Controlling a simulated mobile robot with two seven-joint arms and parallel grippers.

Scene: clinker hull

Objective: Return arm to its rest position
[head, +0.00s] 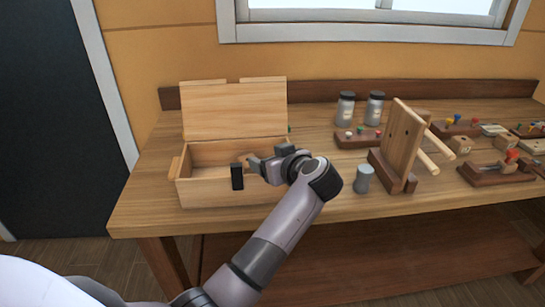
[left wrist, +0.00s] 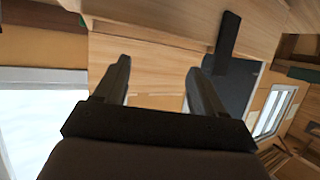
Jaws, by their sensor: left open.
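My left arm comes in from the lower left of the head view. Its left gripper (head: 256,163) is at the front of a light wooden box, near the top of its front wall. In the left wrist view the two dark fingers of the left gripper (left wrist: 160,70) stand apart with nothing between them. The wooden box (head: 207,192) has its lid (head: 234,108) raised at the back. A black latch (head: 237,177) is on the box front, just left of the gripper; it also shows in the left wrist view (left wrist: 228,40). The right gripper is not in view.
The box stands at the left of a wooden workbench (head: 145,212). To the right are two jars (head: 345,108), a grey cylinder (head: 363,180), an upright wooden board with pegs (head: 402,140) and several small blocks and tools. The bench's front left corner is bare.

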